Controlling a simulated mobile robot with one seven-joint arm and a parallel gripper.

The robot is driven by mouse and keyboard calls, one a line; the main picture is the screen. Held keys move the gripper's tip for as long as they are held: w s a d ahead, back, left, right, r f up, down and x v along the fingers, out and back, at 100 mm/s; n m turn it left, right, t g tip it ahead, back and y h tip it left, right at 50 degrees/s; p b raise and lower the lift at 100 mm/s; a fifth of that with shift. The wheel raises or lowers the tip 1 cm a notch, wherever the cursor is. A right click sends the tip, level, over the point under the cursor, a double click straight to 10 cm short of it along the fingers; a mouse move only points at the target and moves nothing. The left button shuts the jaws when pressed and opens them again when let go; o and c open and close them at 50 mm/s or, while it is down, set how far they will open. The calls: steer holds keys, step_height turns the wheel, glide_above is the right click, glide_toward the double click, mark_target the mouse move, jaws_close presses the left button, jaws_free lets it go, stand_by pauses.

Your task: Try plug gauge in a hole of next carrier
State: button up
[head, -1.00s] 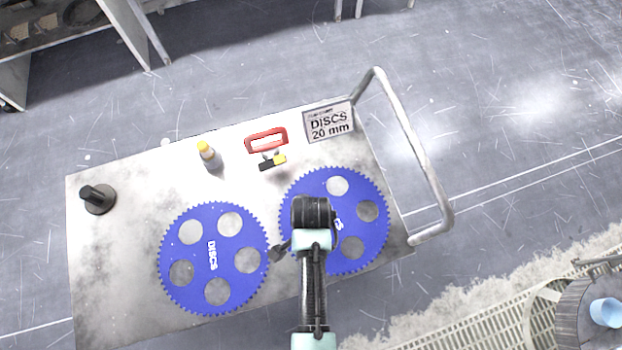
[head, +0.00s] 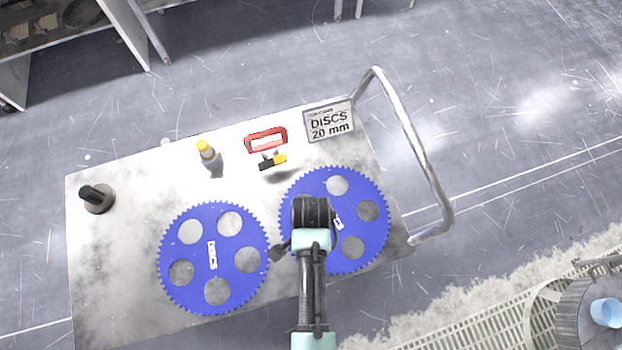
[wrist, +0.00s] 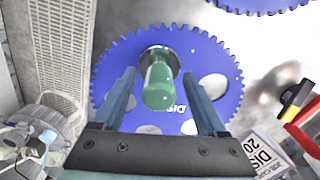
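Two blue toothed carriers lie flat on the cart: the left carrier (head: 199,257) and the right carrier (head: 378,232). In the head view my gripper (head: 311,212) is over the left part of the right carrier and hides some of it. In the wrist view the plug gauge (wrist: 160,86) shows as a green handle with a metal collar at a hole of the right carrier (wrist: 112,75). My gripper's fingers (wrist: 160,76) stand apart on both sides of the handle, with a visible gap on each side. How deep the gauge sits is hidden.
The cart top (head: 130,255) also holds a dark cylinder on a round base (head: 98,198), a yellow-capped bottle (head: 209,154), a red-framed item (head: 266,140), a black-and-yellow piece (head: 272,162) and a DISCS 20 mm sign (head: 329,122). A rail handle (head: 418,155) rises at the right.

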step_height(320, 180, up, 13)
steer(key=shift+f+b, duration=0.1)
steer(key=shift+b, duration=0.25)
steer(key=w+r+n+t+b, duration=0.2)
steer(key=w+r+n+t, duration=0.3)
steer(key=w+r+t, duration=1.1)
steer(key=w+r+n+t, duration=0.1)
steer(key=w+r, duration=0.2)
steer(key=r, duration=0.9)
steer(key=w+r+n+t, duration=0.1)
steer(key=w+r, duration=0.2)
steer(key=r, duration=1)
steer(key=s+r+n+t, duration=0.1)
steer(key=s+r+t, duration=0.2)
steer(key=r, duration=0.4)
steer(key=s+r+n+t, duration=0.2)
steer(key=s+r, duration=0.3)
steer(key=r, duration=0.3)
steer(key=s+r+n+t+b, duration=0.1)
steer(key=s+r+t, duration=0.3)
steer(key=r, duration=0.3)
steer(key=shift+s+r, duration=0.2)
steer(key=shift+s, duration=0.05)
steer(key=shift+f, duration=0.1)
